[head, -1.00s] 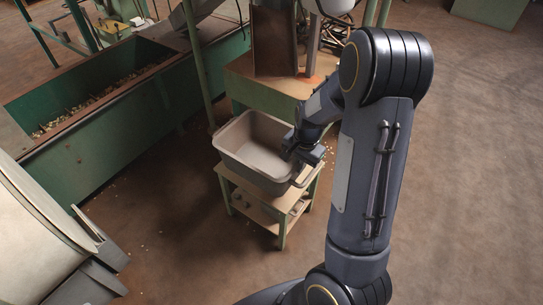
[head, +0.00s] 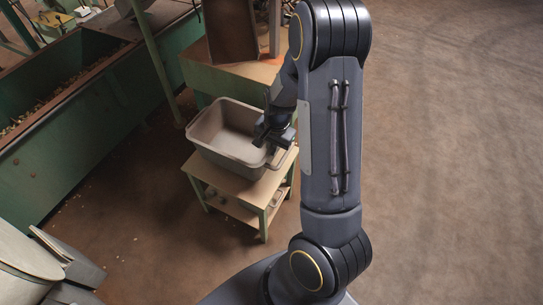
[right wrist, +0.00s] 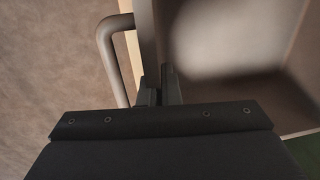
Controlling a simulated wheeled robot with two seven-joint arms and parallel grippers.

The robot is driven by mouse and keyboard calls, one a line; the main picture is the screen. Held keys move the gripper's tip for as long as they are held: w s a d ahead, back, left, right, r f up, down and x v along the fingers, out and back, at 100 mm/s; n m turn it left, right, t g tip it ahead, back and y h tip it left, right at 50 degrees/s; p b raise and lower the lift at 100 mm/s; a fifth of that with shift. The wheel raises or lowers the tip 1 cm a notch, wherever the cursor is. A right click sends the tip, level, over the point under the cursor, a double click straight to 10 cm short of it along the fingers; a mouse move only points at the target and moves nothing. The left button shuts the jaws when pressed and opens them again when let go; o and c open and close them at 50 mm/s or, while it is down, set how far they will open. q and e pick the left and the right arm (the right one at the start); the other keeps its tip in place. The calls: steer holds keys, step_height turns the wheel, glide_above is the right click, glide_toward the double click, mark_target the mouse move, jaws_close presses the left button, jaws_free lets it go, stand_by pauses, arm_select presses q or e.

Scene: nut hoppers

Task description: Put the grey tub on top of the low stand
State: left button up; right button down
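The grey tub (head: 222,148) is an open, empty-looking bin with sloping walls. It is upright over the top of the low stand (head: 252,188), a small green-legged table with a lower shelf. I cannot tell whether a thin gap is left beneath it. My right gripper (head: 272,134) is at the tub's right side. In the right wrist view its fingers (right wrist: 160,90) are close together on the tub's wall (right wrist: 147,40), with one finger on the inner side. My left gripper is not in view.
A green bench (head: 232,75) with a brown hopper (head: 230,30) stands just behind the stand. A long green trough (head: 75,125) lies at the left and a pale round vessel (head: 22,250) at the lower left. The floor at the right is clear.

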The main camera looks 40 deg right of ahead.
steer(key=shift+f+b, duration=0.5)
steer(key=shift+f, duration=1.15)
steer(key=shift+f, duration=0.15)
steer(key=c, duration=1.6)
jaws_free()
steer(key=shift+c, duration=0.2)
step_height(320, 180, up, 12)
steer(key=s+p, duration=0.1)
steer(key=p, duration=0.4)
steer(key=s+a+r+n+t+y, duration=0.1)
steer(key=s+a+r+n+y, duration=0.15)
steer(key=a+r, duration=0.3)
steer(key=s+a+r+n+t+y, duration=0.1)
steer(key=s+a+r+n+t, duration=0.2)
steer(key=r, duration=0.4)
steer(key=s+a+r+n, duration=0.3)
steer(key=s+a+n, duration=0.3)
steer(key=s, duration=0.5)
steer(key=shift+a+r, duration=0.25)
steer(key=shift+a, duration=0.6)
